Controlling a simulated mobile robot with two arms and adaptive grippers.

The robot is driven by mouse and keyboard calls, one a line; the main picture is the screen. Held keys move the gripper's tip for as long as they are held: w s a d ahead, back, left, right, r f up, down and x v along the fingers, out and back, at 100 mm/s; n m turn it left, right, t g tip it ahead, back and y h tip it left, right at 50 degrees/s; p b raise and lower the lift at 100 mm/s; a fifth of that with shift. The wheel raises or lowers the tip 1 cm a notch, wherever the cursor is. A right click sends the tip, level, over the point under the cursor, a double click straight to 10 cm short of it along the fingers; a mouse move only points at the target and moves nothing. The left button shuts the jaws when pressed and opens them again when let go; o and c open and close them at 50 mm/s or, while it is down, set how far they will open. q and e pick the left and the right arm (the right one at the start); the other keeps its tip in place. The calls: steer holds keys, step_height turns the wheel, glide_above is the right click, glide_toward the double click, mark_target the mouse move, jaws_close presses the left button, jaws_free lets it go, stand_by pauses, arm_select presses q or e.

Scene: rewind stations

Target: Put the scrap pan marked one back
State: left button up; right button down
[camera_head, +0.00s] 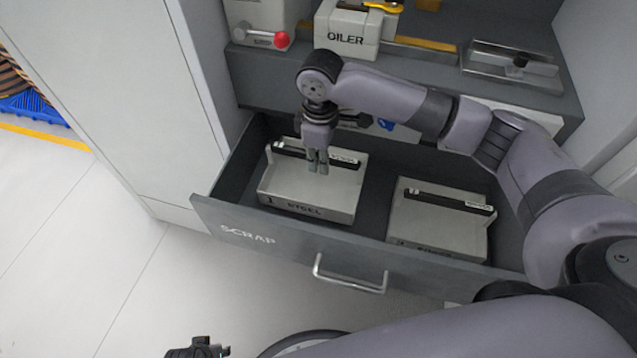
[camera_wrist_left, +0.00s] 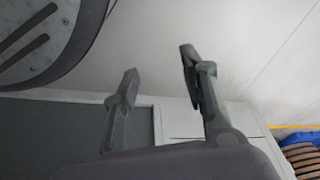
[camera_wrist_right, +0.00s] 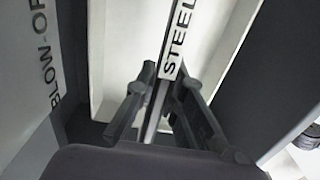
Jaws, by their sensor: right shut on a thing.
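The scrap pan marked 1 (camera_head: 308,200), a light grey box lettered STEEL, sits in the left part of the open drawer (camera_head: 290,244) lettered SCRAP. A dark handle bar with a STEEL label crosses its top. My right gripper (camera_head: 318,168) points down and is shut on the handle bar; in the right wrist view the bar (camera_wrist_right: 155,112) runs between its fingers. A second pan (camera_head: 440,228) with a similar bar sits to the right in the drawer; its marking is hard to read. My left gripper (camera_wrist_left: 155,85) is open and empty over the floor, low in the head view (camera_head: 197,349).
A grey box lettered OILER (camera_head: 345,40), a red-knobbed device (camera_head: 270,38) and a metal holder (camera_head: 510,65) stand on the shelf above the drawer. The drawer has a bar handle (camera_head: 350,284) in front. White floor lies open at left.

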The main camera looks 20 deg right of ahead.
mark_target(320, 185)
step_height(320, 185, down, 5)
steer(key=shift+f+b, duration=0.15)
steer(key=shift+b, duration=0.45)
steer(key=shift+f, duration=0.1)
arm_select(q)
steer(key=r, duration=0.1)
steer(key=w+r, duration=0.1)
steer(key=r, duration=0.2)
steer(key=shift+w+d+r, duration=0.1)
steer(key=shift+w+r, duration=0.05)
steer(key=shift+w, duration=0.15)
arm_select(e)
steer(key=c, duration=2.1)
jaws_free()
steer(key=shift+f, duration=0.1)
steer(key=shift+c, duration=0.2)
arm_select(q)
steer(key=shift+f, duration=0.2)
arm_select(e)
steer(key=o, duration=0.5)
steer(key=shift+c, duration=0.2)
arm_select(q)
steer(key=shift+s+f, duration=0.1)
